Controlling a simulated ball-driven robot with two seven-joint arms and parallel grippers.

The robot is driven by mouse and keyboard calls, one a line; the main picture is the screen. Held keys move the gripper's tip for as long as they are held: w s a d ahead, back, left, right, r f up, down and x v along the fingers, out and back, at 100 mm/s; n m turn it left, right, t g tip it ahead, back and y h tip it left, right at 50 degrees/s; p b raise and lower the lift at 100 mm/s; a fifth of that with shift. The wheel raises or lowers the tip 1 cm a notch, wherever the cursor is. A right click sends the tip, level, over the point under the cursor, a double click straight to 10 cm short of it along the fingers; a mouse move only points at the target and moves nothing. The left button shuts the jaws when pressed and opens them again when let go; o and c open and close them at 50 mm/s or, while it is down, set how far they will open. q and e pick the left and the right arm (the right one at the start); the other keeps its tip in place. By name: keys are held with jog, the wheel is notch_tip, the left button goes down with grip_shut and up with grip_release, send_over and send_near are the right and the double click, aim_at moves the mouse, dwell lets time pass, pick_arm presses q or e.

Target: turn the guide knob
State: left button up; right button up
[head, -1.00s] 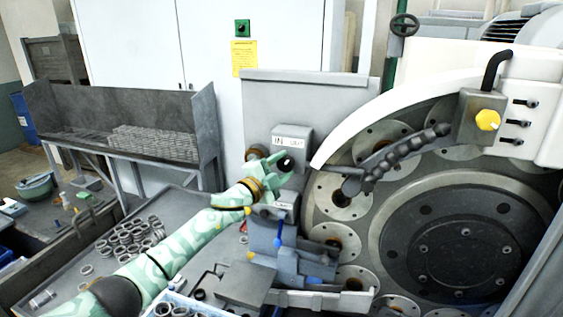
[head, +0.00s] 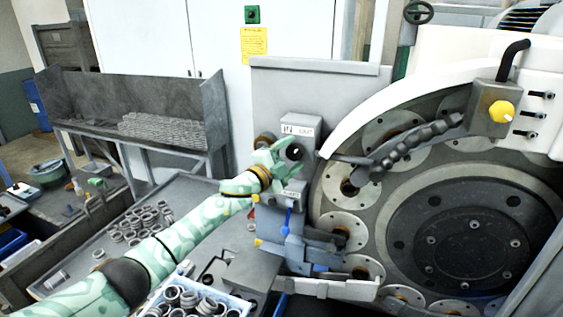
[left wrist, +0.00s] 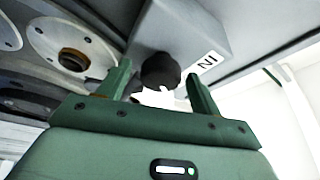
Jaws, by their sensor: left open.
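A round black knob (head: 295,152) sticks out of a grey box (head: 300,130) with a white label, beside the large ring wheel. In the left wrist view the knob (left wrist: 161,72) shows dark against the box, whose label reads "IN". My left gripper (head: 286,158), green, is at the knob in the head view. Its two fingers are open, and in the left wrist view they stand on either side of the knob with gaps visible. I cannot tell whether a finger touches it. My right gripper is not in view.
A lower labelled box (head: 288,194) and a blue lever (head: 288,224) sit just below the gripper. The grinder wheel (head: 455,235) and white guard (head: 395,105) are close on the right. A blue-white bin of rings (head: 240,306) stands below the arm.

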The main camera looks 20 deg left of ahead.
pick_arm(q)
jog(key=b+v, duration=0.2)
jog(key=v, duration=1.4)
jog(key=shift+a+f, duration=0.1)
